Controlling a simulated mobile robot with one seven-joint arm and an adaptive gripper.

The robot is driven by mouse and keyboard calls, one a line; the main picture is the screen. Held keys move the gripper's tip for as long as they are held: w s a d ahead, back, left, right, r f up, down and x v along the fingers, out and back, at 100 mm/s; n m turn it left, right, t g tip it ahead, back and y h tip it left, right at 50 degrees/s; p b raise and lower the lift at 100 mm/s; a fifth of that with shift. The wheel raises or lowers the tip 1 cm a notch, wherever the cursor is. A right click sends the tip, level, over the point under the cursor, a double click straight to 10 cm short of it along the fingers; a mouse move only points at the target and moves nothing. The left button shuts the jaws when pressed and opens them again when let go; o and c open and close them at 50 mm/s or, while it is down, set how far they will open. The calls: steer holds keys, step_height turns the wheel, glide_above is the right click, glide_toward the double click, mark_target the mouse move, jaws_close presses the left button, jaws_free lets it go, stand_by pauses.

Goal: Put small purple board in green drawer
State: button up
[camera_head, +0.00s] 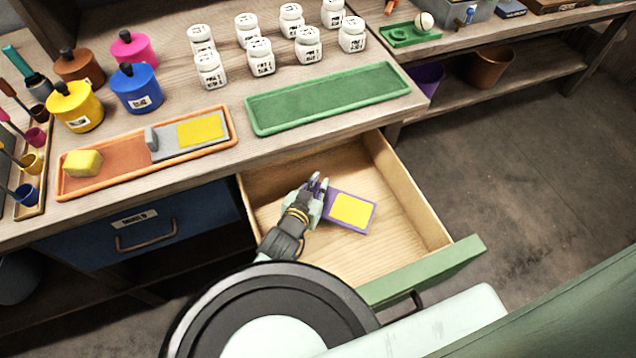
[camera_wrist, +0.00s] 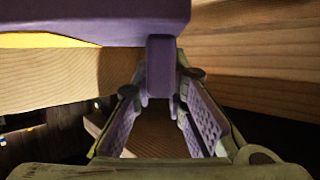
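The small purple board (camera_head: 334,196) has a yellow patch on its face and a grip block at one end. In the head view it is inside the open green-fronted drawer (camera_head: 408,222), over its wooden floor. My gripper (camera_head: 318,184) reaches into the drawer at the board's left end. In the wrist view the board's purple edge (camera_wrist: 90,16) fills the top. Its purple grip (camera_wrist: 161,66) sits between the fingertips of my gripper (camera_wrist: 160,98), which look closed on it. Whether the board touches the drawer floor I cannot tell.
The workbench above holds an empty green tray (camera_head: 325,97) and an orange tray (camera_head: 95,170) with a grey board (camera_head: 188,138) and a yellow sponge (camera_head: 82,163). White jars and coloured pots stand behind. A closed blue drawer (camera_head: 190,215) is left. The drawer's right part is clear.

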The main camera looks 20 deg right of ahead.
steer(key=o, duration=0.4)
steer(key=shift+s+f, duration=0.1)
steer(key=shift+f, duration=0.3)
steer(key=shift+r, duration=0.35)
steer(key=v, duration=0.2)
steer(key=b+v, duration=0.1)
steer(key=v, duration=0.3)
steer(key=shift+a+r+b, duration=0.15)
steer(key=shift+r+b, duration=0.15)
steer(key=shift+r, duration=0.1)
steer(key=shift+s+a+r, duration=0.3)
steer(key=shift+s+r, duration=0.05)
steer(key=shift+s, duration=0.05)
